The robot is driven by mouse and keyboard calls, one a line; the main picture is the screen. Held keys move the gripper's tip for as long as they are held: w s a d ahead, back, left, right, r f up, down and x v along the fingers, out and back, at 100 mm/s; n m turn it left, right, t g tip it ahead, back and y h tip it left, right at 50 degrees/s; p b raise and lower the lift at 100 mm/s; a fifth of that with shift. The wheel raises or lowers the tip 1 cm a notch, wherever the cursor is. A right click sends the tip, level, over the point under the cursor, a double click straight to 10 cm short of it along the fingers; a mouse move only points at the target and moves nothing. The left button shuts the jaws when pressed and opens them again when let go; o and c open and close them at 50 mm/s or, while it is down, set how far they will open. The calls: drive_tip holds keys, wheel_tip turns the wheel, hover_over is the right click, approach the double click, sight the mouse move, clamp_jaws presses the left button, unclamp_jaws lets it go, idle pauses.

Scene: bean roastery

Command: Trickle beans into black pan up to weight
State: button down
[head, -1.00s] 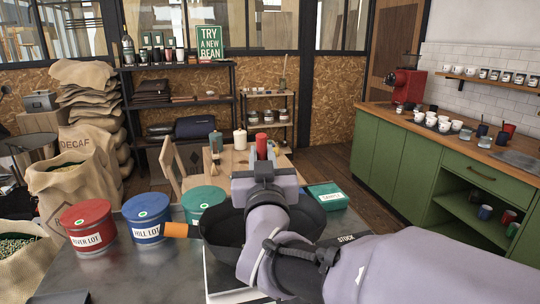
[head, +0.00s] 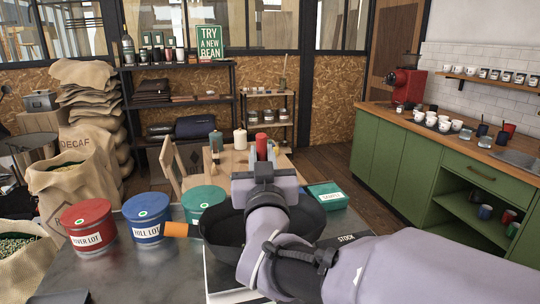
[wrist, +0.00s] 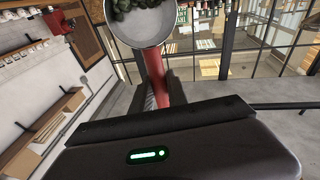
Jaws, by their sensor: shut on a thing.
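My gripper (head: 263,160) is shut on a scoop by its red handle (wrist: 153,72). In the wrist view the scoop's pale metal bowl (wrist: 150,36) is beyond the jaws, with dark greenish beans (wrist: 140,8) at the top of the picture. The black pan (head: 221,236) is on the dark table, largely hidden behind my gripper and wrist. An orange handle (head: 181,230) sticks out to its left. The pan's inside and any weight reading are hidden.
A red tub (head: 88,228), a blue tub (head: 147,220) and a green-lidded tub (head: 203,200) stand left of the pan. A green box (head: 327,196) is to the right. Bare table (head: 110,270) shows at the front left.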

drive_tip(key=shift+r, duration=0.2)
drive_tip(key=shift+s, duration=0.1)
drive_tip(key=shift+f, duration=0.1)
drive_tip(key=shift+f, duration=0.15)
drive_tip(key=shift+s, duration=0.1)
idle(0.6)
drive_tip(key=shift+r, duration=0.25)
drive_tip(key=shift+f, duration=0.1)
